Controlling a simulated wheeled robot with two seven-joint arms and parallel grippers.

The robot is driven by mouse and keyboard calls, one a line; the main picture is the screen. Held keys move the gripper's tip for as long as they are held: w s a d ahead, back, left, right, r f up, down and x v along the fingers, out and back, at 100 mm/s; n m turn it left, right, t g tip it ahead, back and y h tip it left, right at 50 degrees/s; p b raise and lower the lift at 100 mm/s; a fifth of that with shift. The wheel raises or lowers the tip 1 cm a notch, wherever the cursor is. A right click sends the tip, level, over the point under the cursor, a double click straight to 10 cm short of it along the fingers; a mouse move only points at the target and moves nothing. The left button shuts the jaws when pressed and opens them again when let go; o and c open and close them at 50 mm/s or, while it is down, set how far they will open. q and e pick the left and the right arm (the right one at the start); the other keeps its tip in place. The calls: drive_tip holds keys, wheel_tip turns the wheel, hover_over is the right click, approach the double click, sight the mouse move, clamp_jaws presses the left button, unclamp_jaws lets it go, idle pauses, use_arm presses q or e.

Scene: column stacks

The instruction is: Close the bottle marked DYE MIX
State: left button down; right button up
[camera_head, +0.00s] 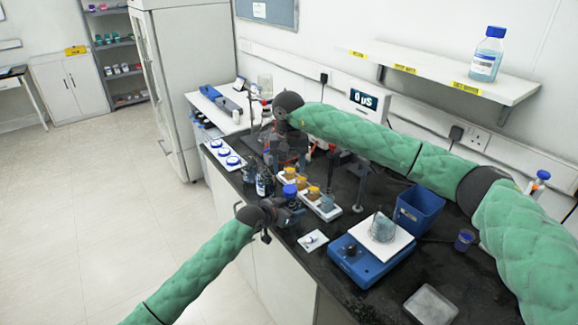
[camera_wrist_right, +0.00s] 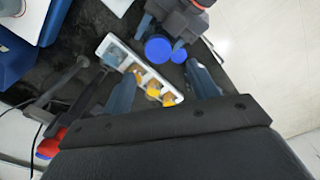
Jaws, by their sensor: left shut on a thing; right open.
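My left gripper (camera_head: 290,207) is at the counter's front edge, shut on a blue-topped thing (camera_head: 290,190). In the right wrist view, my left gripper (camera_wrist_right: 184,18) is beside the round blue top (camera_wrist_right: 158,48); I cannot tell whether this is a bottle or only a cap. A smaller blue round thing (camera_wrist_right: 180,55) is next to it. My right gripper (camera_wrist_right: 162,88) is open and points down over the rack, its fingers apart with nothing gripped between them. Dark bottles (camera_head: 263,184) stand left of my left gripper. No DYE MIX label can be read.
A white rack (camera_head: 333,213) holds several orange-capped vials (camera_head: 313,192). A blue scale (camera_head: 370,267) with a glass beaker (camera_head: 383,228) and a blue bin (camera_head: 419,209) stand to the right. A shelf (camera_head: 430,70) with a bottle (camera_head: 487,55) hangs above. A white tray (camera_head: 226,155) lies left.

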sight(289, 188)
drive_tip(key=shift+n, duration=0.9)
drive_tip(key=shift+w+f, duration=0.1)
drive_tip(key=shift+f, duration=3.9)
